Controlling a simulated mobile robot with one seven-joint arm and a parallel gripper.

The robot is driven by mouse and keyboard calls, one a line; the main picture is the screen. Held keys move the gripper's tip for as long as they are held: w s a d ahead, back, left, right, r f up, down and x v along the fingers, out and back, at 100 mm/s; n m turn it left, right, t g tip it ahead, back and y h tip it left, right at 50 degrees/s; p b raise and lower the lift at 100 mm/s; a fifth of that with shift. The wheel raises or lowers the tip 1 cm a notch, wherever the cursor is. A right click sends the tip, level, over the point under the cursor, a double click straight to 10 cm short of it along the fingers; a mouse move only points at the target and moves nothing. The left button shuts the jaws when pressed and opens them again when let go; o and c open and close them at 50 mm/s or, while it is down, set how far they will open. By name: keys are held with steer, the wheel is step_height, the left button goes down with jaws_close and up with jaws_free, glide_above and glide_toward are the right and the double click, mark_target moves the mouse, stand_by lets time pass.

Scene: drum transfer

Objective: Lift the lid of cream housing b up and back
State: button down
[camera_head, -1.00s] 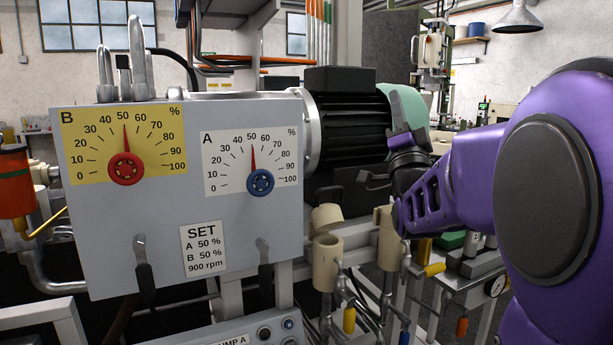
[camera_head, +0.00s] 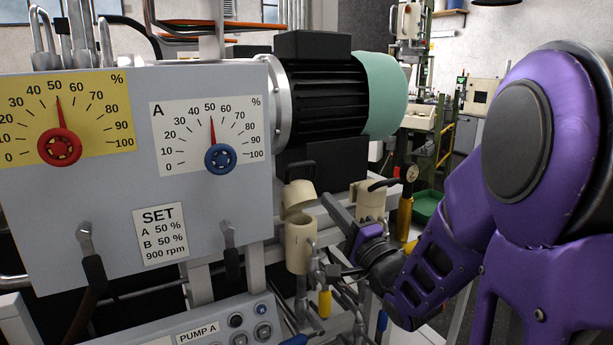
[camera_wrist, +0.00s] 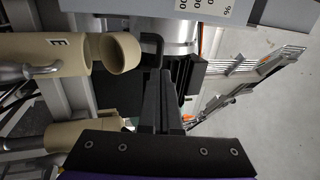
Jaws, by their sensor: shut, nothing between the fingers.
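Two cream housings stand below the motor. The left housing (camera_head: 299,247) is upright with its lid (camera_head: 299,196) tipped up and back, clear of its mouth; a black loop handle (camera_head: 300,165) is on the lid. The right housing (camera_head: 370,202) has a black handle above it and is partly hidden by my gripper. I cannot read which one is b. My gripper (camera_head: 333,203) is shut and empty, between the two housings. In the wrist view, its fingers (camera_wrist: 164,78) lie close beside the open lid (camera_wrist: 122,51) and its handle; contact cannot be told.
The grey control panel (camera_head: 110,205) with two dials stands left. The black motor (camera_head: 320,95) with a green end cover is behind the housings. Pipes, a yellow grip (camera_head: 325,303) and a PUMP A box (camera_head: 230,335) crowd the space below. Floor shows at right.

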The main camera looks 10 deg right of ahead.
mark_target(300, 167)
steer(key=x, duration=1)
steer(key=shift+w+a, duration=0.1)
steer(key=shift+w, duration=0.2)
